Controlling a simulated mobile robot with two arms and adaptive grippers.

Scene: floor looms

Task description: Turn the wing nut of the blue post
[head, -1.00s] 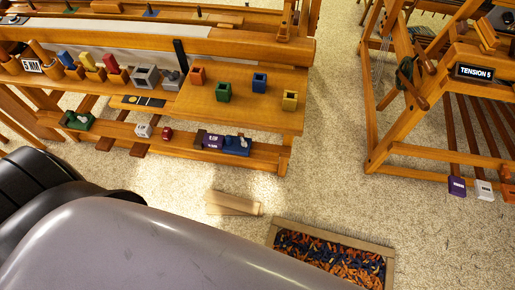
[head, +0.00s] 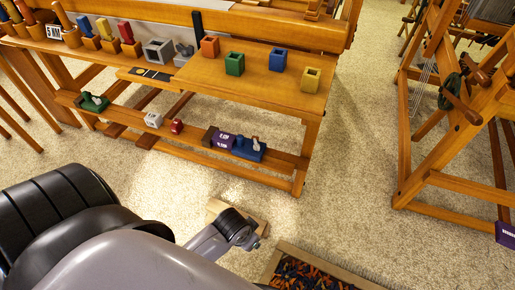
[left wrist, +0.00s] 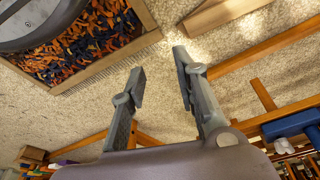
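A blue block (head: 249,149) with a small grey piece (head: 256,143) on top sits near the right end of the loom's lower shelf, beside a purple box (head: 221,140). Whether the grey piece is a wing nut is too small to tell. In the left wrist view, a blue thing (left wrist: 292,124) lies on a wooden beam at the right edge. My left gripper (left wrist: 157,60) is open and empty, its two fingers apart over the carpet, clear of the blue thing. In the head view a grey and black end of my arm shows in front of the shelf. My right gripper is not in view.
The upper bench (head: 285,84) carries several coloured open boxes. A tray of orange and dark bits (left wrist: 55,86) lies on the floor. Another loom (head: 405,150) stands right.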

